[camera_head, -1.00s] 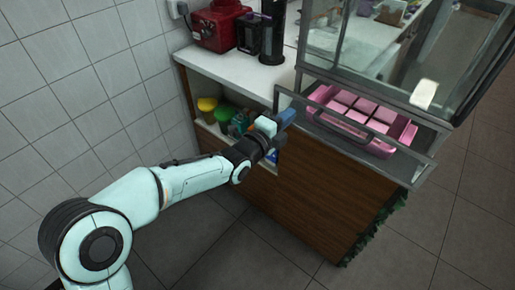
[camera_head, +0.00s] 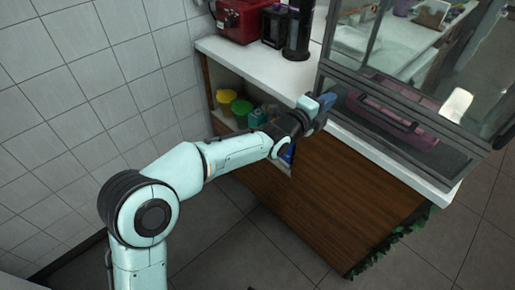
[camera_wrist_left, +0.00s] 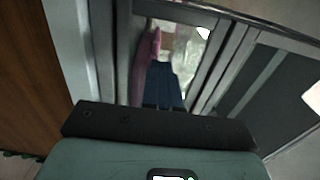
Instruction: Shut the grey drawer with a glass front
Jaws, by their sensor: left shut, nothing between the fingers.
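The grey drawer with a glass front (camera_head: 385,113) sits low in the glass display case, its front about in line with the case. A pink tray (camera_head: 425,137) shows through the glass, darkened and partly hidden by the front's frame and dark handle. My left gripper (camera_head: 328,100) is shut and empty, its blue fingers at the left part of the drawer front. In the left wrist view the blue fingers (camera_wrist_left: 163,84) point at the glass, with pink (camera_wrist_left: 148,58) showing beside them. I cannot tell whether they touch the front. My right gripper is not in view.
The white counter (camera_head: 245,55) holds a red machine (camera_head: 240,20) and a black cylinder (camera_head: 298,35) at the back. Below it, an open shelf holds yellow and green tubs (camera_head: 241,108). Tiled floor in front of the wooden cabinet (camera_head: 335,195) is clear.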

